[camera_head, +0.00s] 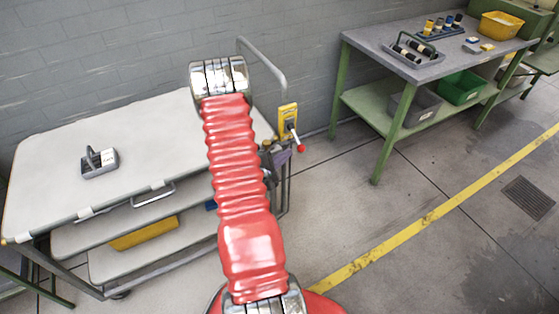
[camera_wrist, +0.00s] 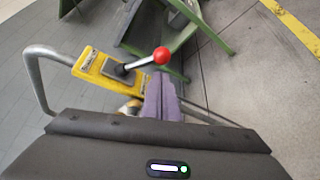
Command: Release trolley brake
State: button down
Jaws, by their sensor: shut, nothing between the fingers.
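The trolley (camera_head: 150,140) stands at the left against the wall, with a grey bent-tube handle (camera_head: 283,78) at its right end. A yellow brake plate (camera_head: 288,114) is mounted below this handle. In the wrist view the yellow plate (camera_wrist: 98,68) is left of centre, and the red knob (camera_wrist: 161,55) lies just beyond my fingertips. My gripper (camera_wrist: 161,80) has purple fingers and is shut and empty. In the head view my gripper (camera_head: 281,156) is partly hidden behind my arm, just left of the knob.
A small grey tool holder (camera_head: 101,168) sits on the trolley top. A yellow bin (camera_head: 145,233) is on a lower shelf. A green-legged workbench (camera_head: 430,65) with bins stands at the right. The floor between trolley and bench is clear, with a yellow line (camera_head: 435,215).

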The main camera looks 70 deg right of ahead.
aim_at(296, 139)
jog(key=x, duration=0.4)
jog(key=shift+d, duration=0.3)
jog(key=shift+w+a, duration=0.1)
